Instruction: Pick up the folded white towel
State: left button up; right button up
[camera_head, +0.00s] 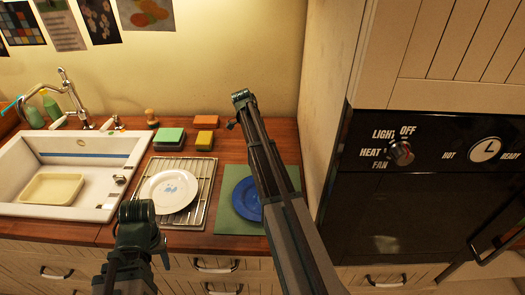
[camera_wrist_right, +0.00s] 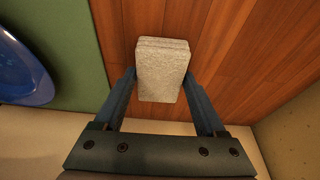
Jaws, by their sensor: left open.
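The folded white towel (camera_wrist_right: 160,70) shows in the right wrist view, over the wooden counter. My right gripper (camera_wrist_right: 160,80) has one finger at each side of it. The fingertips look close to its side edges; whether they press on it I cannot tell. In the head view the towel and my right gripper's fingers are not visible; my right arm crosses in front of the counter there.
A blue plate (camera_head: 247,199) on a green mat (camera_head: 230,222) is left of the towel. A white plate (camera_head: 170,190) lies on a wire rack (camera_head: 205,180). Sponges (camera_head: 169,135) stand behind it. The sink (camera_head: 100,150) is at left, a wall and oven (camera_head: 410,200) at right.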

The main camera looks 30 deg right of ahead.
jog(key=c, duration=0.9)
notch_tip(320, 180, up, 3)
jog(key=p, duration=0.2)
jog(key=shift+f+p, duration=0.15)
jog(key=shift+p, duration=0.2)
jog(key=shift+s+a+r+p, duration=0.15)
jog(key=shift+s+r+p, duration=0.4)
jog(key=shift+s, duration=0.05)
jog(key=s+a, duration=0.1)
jog(key=s, duration=0.4)
jog(key=s+a, duration=0.1)
jog(key=s, duration=0.3)
jog(key=s+a+r+p, duration=0.1)
jog(key=s, duration=0.4)
jog(key=shift+s+r, duration=0.1)
jog(key=shift+s, duration=0.2)
